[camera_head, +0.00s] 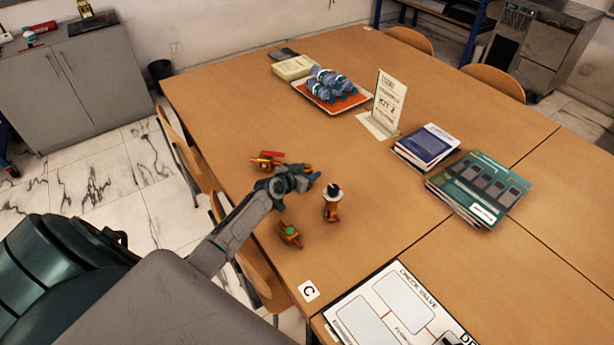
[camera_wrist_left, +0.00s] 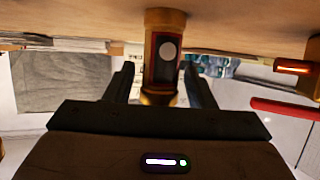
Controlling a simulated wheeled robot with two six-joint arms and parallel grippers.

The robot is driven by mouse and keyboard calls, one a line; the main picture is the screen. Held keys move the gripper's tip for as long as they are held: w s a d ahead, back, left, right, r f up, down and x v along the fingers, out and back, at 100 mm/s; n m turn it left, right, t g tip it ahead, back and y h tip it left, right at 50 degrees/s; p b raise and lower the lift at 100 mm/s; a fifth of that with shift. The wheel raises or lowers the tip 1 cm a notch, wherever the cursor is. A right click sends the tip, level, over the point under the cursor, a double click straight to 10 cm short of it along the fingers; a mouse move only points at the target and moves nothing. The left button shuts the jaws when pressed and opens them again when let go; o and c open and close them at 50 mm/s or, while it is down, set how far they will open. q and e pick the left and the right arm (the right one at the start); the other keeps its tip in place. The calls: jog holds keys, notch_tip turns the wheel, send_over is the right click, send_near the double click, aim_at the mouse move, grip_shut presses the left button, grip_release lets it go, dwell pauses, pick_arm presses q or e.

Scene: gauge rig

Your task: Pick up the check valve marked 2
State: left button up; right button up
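My left gripper (camera_head: 312,181) is low over the table among several brass fittings. In the left wrist view, which looks upside down, my open gripper (camera_wrist_left: 163,85) has one finger on each side of a brass fitting (camera_wrist_left: 165,25) with a dark band and a pale disc. I see gaps between it and the fingers; no number is readable. In the head view it seems to be the partly hidden brass piece (camera_head: 294,167) behind the gripper. An upright brass fitting with a white disc and dark top (camera_head: 332,203) stands to the right. My right gripper is not in view.
A red-handled fitting (camera_head: 266,160) lies left of the gripper; its red handle also shows in the wrist view (camera_wrist_left: 285,109). A fitting with a green part (camera_head: 290,235) lies nearer. A labelled board (camera_head: 390,308), booklets (camera_head: 480,187), a sign (camera_head: 389,101) and a tray (camera_head: 347,104) are farther around.

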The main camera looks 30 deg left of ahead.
pick_arm(q)
jog(key=c, duration=0.8)
jog(key=shift+c, duration=0.2)
